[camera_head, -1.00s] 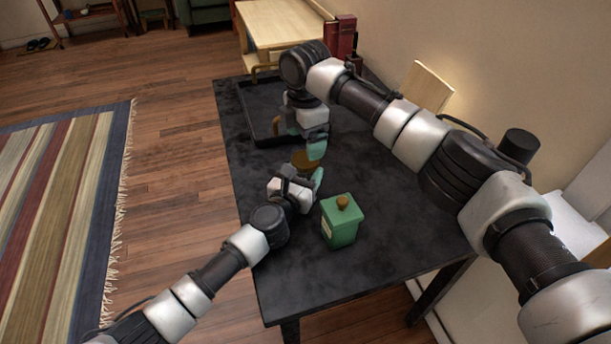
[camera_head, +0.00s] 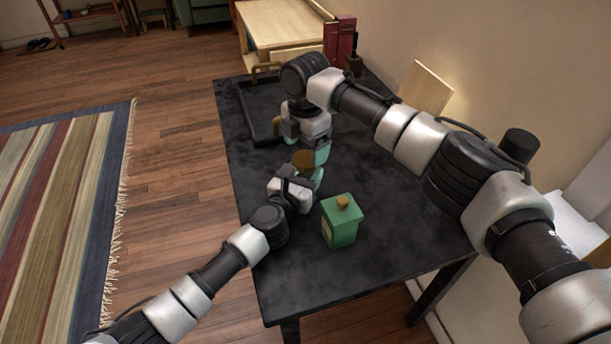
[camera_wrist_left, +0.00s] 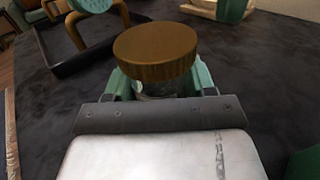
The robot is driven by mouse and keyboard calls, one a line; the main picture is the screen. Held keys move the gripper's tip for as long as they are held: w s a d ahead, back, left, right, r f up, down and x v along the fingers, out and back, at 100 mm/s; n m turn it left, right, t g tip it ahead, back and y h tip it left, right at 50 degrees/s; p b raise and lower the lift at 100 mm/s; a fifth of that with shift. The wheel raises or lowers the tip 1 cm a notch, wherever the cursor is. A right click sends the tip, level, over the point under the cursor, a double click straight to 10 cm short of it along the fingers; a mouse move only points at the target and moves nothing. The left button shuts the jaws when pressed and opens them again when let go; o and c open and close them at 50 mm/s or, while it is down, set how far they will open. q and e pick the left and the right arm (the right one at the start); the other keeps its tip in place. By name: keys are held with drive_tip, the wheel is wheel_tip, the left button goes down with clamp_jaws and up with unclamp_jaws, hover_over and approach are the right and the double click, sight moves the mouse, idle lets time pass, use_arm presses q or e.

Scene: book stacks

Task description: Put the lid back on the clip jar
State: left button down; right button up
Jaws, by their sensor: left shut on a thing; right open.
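The clip jar (camera_wrist_left: 155,90) is clear glass, mostly hidden by my left gripper and the lid. My left gripper (camera_head: 308,180) is shut on the jar, its teal fingers at either side in the left wrist view. The round brown-gold lid (camera_wrist_left: 156,52) lies over the jar's mouth and looks about level there; I cannot tell whether it is fully seated. It also shows in the head view (camera_head: 303,160). My right gripper (camera_head: 306,146) is open just beyond the lid, with teal fingers at the top of the left wrist view.
A green tin (camera_head: 341,222) with a gold knob stands to the right of my left gripper. A black tray (camera_head: 262,138) with a brass handle lies behind, at the table's left edge. Red books (camera_head: 339,40) stand at the back. The dark table's front (camera_head: 310,285) is clear.

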sight(306, 158)
drive_tip(key=shift+f, duration=1.6)
drive_tip(key=c, duration=0.9)
drive_tip(key=m, duration=0.3)
drive_tip(key=shift+c, duration=0.2)
drive_tip(key=o, duration=1)
